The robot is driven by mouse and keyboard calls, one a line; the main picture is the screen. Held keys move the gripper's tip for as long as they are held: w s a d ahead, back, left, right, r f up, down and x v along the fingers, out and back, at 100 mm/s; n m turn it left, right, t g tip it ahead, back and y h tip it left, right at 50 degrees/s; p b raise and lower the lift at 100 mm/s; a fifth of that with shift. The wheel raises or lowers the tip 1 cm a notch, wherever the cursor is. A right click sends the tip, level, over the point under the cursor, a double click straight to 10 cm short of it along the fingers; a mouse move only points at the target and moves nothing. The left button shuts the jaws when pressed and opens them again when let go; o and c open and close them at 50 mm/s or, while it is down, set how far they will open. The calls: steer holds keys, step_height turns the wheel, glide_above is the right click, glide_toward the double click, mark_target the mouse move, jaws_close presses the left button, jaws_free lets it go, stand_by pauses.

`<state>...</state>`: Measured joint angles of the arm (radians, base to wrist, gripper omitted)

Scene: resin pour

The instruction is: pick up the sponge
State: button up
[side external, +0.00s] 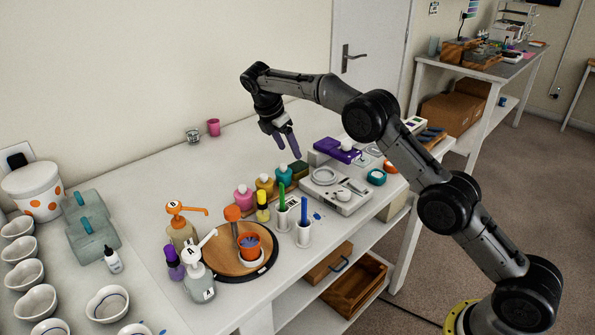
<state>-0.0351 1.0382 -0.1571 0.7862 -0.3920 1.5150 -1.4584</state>
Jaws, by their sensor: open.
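My gripper (288,150) is open and empty, with its fingers pointing down over the back part of the white table. A small dark green and brown block (299,168), which looks like the sponge, sits just below and right of the fingertips. It is partly hidden behind a teal bottle (284,174), and its full shape cannot be told. The fingers appear above it and apart from it.
Pink (243,197) and amber (265,185) bottles stand left of the teal one. A grey device (337,190) with a purple item (337,150) is to the right. Pump bottles (200,275) and a round wooden board (215,262) are in front. The table behind is mostly clear.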

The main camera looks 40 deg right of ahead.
mark_target(296, 166)
steer(key=shift+x, duration=4.35)
steer(key=shift+w, duration=0.15)
steer(key=c, duration=1.1)
